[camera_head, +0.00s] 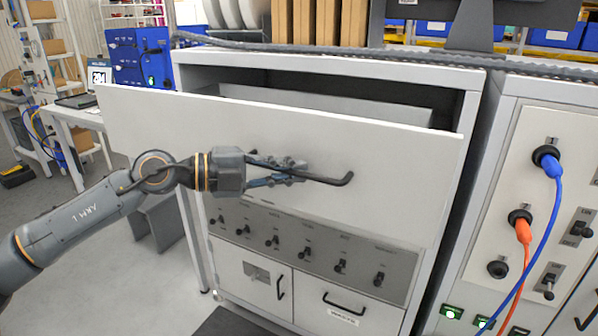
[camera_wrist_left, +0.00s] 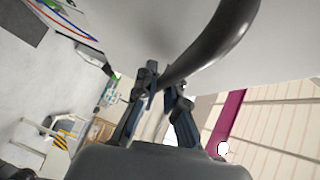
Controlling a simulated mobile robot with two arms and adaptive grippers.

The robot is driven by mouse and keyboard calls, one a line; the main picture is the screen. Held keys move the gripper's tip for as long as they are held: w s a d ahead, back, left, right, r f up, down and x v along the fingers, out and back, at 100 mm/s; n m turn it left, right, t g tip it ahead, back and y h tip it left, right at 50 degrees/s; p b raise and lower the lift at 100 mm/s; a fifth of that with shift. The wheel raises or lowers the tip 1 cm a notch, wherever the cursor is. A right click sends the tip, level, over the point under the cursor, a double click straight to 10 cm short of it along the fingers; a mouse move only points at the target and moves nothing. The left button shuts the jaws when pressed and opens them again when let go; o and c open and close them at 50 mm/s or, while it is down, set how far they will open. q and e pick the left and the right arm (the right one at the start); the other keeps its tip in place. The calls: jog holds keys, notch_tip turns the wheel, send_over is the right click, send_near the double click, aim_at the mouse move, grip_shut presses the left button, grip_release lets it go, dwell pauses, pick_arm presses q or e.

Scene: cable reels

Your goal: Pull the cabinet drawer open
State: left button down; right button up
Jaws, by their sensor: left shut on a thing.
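The cabinet (camera_head: 475,82) is light grey, and its wide top drawer (camera_head: 400,150) stands pulled out, with a dark gap and part of the drawer's inside showing behind the front. The drawer has a dark bar handle (camera_head: 338,181), which shows large and curved in the left wrist view (camera_wrist_left: 222,38). My left gripper (camera_head: 298,170) is shut on the left part of the handle; its fingers (camera_wrist_left: 163,95) are on either side of the bar in the left wrist view. The handle's left end is hidden by the gripper. My right gripper is not in view.
Below the drawer are a row of switches (camera_head: 305,252) and two smaller fronts with handles (camera_head: 345,304). At right, a panel (camera_head: 520,180) has blue (camera_head: 548,215) and orange cables hanging in front. Open floor (camera_head: 110,270) lies at left.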

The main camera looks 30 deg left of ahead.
pick_arm(q)
jog(key=shift+s+f, duration=0.1)
jog(key=shift+s, duration=0.55)
jog(key=c, duration=1.4)
grip_release()
jog(key=shift+a, duration=0.1)
